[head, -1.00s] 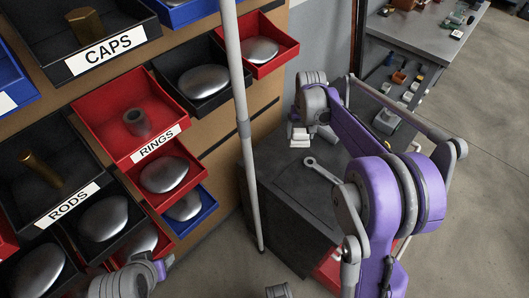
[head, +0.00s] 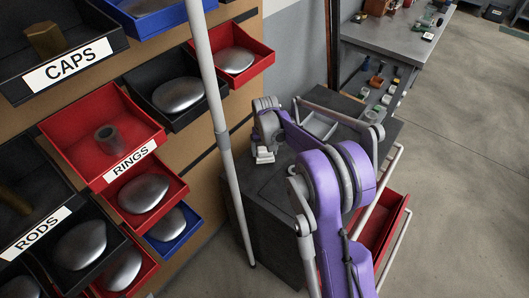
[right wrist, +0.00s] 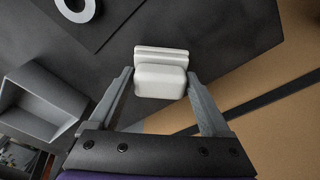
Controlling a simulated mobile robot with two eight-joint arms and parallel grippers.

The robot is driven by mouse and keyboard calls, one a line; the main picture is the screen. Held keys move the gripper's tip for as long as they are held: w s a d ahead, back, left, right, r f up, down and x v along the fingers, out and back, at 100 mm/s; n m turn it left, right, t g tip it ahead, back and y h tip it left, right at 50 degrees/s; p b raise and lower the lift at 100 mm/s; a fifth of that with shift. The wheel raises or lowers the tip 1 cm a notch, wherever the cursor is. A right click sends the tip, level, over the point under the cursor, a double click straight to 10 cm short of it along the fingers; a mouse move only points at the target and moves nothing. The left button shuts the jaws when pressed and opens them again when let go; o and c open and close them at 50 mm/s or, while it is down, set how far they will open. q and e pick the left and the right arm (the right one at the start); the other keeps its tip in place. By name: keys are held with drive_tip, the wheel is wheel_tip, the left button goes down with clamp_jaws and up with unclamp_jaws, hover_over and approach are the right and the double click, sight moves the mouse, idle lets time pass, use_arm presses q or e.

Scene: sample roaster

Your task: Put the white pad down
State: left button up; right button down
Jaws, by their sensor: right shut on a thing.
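The white pad (right wrist: 160,80) is a small pale block with a groove across it. In the right wrist view it sits between the fingers of my right gripper (right wrist: 159,78), which is shut on it. In the head view the pad (head: 264,155) shows just below my right gripper (head: 266,142), over the left part of the dark cabinet's top (head: 271,187). I cannot tell whether the pad touches that top. My left gripper is not in view.
A grey open tray (head: 318,125) stands on the cabinet top behind my right arm. A light ring-shaped end (right wrist: 75,8) lies beyond the pad. A grey pole (head: 222,130) stands left of the cabinet, near the labelled bins. A red drawer (head: 380,229) is open at right.

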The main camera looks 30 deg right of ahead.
drive_tip(key=shift+f, duration=0.6)
